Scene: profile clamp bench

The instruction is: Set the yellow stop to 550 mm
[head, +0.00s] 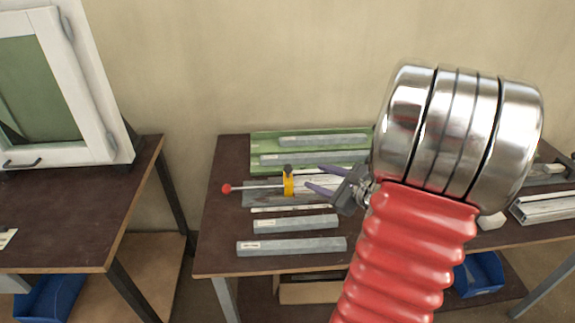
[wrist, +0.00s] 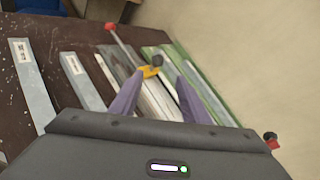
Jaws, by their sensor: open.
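The yellow stop (head: 289,185) sits on the clamp rail in the head view, with a dark knob on top. In the wrist view the yellow stop (wrist: 150,72) lies just beyond and between my fingertips. A thin rod with a red ball end (head: 226,188) extends left of the stop. My gripper (head: 308,181) is open, its two purple fingers pointing at the stop from the right. In the wrist view my gripper (wrist: 153,72) has nothing between its fingers. Whether a finger touches the stop cannot be told. The scale markings are too small to read.
Grey profiles (head: 291,246) lie on the bench in front of the rail. A green tray (head: 262,142) with more profiles is behind it. A white window frame (head: 75,90) stands on the left table. Blue bins (head: 478,273) are below. My arm hides the bench's middle right.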

